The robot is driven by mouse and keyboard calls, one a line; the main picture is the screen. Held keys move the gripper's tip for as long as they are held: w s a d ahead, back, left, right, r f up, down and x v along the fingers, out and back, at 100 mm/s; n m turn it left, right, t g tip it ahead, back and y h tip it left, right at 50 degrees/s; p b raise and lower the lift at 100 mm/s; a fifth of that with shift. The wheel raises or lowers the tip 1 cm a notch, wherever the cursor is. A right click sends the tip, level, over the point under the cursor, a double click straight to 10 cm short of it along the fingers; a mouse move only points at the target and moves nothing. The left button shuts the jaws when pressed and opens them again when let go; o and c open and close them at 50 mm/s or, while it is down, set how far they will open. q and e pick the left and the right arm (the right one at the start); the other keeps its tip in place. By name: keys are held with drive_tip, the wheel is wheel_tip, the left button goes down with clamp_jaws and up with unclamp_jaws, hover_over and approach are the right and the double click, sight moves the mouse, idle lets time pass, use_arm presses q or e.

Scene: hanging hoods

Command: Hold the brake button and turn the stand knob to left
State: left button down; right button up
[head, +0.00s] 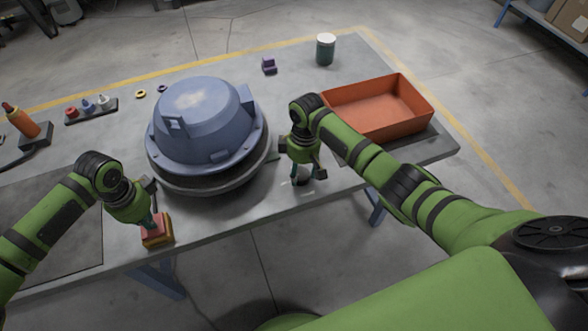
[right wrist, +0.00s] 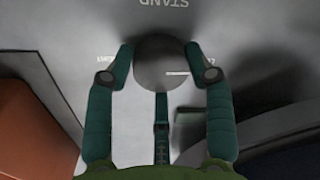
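The brake button (head: 155,227) is a red block on a yellow base at the table's near left edge. My left gripper (head: 152,222) points down onto its red top and appears to touch it; its fingers look close together. The stand knob (right wrist: 162,66) is a dark grey disc with a white pointer line toward the right in the right wrist view. My right gripper (right wrist: 158,54) is open, with one finger on each side of the knob. In the head view my right gripper (head: 305,178) points down and largely hides the knob. Contact of the fingers with the knob is unclear.
A blue domed hood (head: 199,116) on a dark round stand (head: 225,184) sits between my grippers. An orange tray (head: 354,138) lies behind my right arm. A green jar (head: 326,50) stands at the back.

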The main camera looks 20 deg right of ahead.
sight(302, 170)
use_arm(q)
drive_tip(key=shift+s+f, duration=0.15)
drive_tip(key=shift+s, duration=0.05)
use_arm(e)
drive_tip(key=shift+a, duration=0.2)
drive_tip(key=o, duration=1.2)
drive_tip(key=shift+w, duration=0.15)
drive_tip(key=shift+c, duration=0.2)
drive_tip(key=shift+d+r, duration=0.1)
drive_tip(key=shift+r, duration=0.1)
use_arm(q)
drive_tip(key=shift+w, duration=0.1)
use_arm(e)
wheel_tip(302, 170, up, 12)
drive_tip(key=shift+d+f, duration=0.15)
drive_tip(key=shift+d, duration=0.25)
drive_tip(key=shift+w, duration=0.1)
